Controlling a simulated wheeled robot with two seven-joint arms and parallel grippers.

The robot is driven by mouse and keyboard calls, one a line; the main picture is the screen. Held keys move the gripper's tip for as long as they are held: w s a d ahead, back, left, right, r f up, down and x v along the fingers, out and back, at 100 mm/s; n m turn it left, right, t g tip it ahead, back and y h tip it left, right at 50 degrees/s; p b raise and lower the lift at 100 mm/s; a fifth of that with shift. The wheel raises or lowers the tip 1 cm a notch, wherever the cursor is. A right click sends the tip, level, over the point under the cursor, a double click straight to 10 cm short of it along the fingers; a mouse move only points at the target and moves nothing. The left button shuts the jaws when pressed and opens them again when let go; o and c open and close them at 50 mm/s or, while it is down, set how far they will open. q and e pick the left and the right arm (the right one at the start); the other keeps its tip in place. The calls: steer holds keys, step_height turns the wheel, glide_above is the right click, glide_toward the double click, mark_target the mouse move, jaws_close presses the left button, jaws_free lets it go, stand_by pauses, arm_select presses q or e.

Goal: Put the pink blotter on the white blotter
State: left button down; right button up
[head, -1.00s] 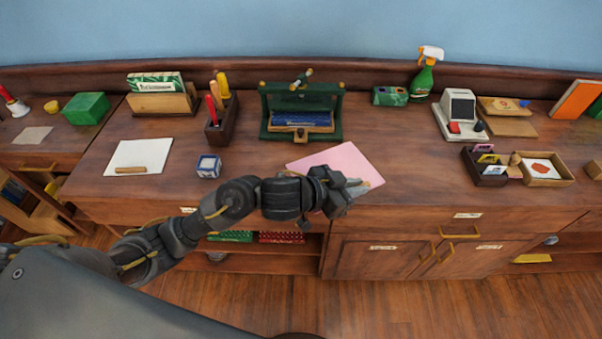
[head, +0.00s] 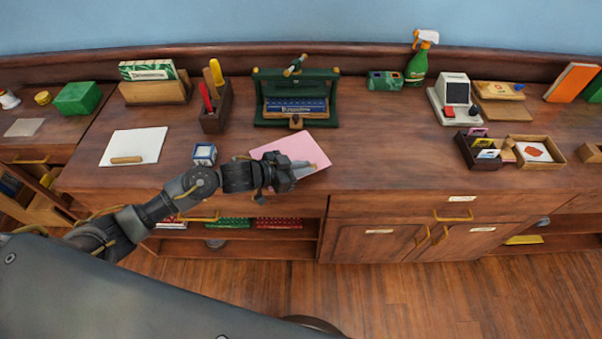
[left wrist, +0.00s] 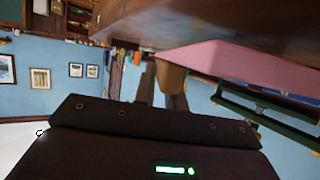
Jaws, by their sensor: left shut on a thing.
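The pink blotter (head: 302,146) is a flat pink sheet in front of the green typewriter-like machine in the head view. My left gripper (head: 303,168) is at its near edge and covers part of it. In the left wrist view the pink blotter (left wrist: 245,62) shows edge-on, with its tan handle (left wrist: 170,78) between the fingers, so the gripper is shut on it. Whether it clears the desk is hard to tell. The white blotter (head: 142,142) lies flat on the desk to the left, with a tan wooden handle near its front edge. My right gripper is not in view.
A small blue-and-white cube (head: 204,154) stands between the two blotters. A dark pen holder (head: 216,108) stands behind it, and the green machine (head: 296,100) behind the pink blotter. Trays with cards (head: 482,152) are far to the right. The desk's middle right is clear.

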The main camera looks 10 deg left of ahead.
arm_select(q)
steer(key=f+p, duration=0.1)
steer(key=f, duration=0.1)
steer(key=shift+w+a+f+p, duration=0.1)
steer(key=shift+a+f+p, duration=0.2)
steer(key=shift+f+p, duration=0.1)
steer(key=shift+f, duration=0.2)
steer(key=shift+f, duration=0.1)
steer(key=c, duration=1.5)
jaws_free()
steer(key=shift+o, duration=0.2)
steer(key=shift+f, duration=0.1)
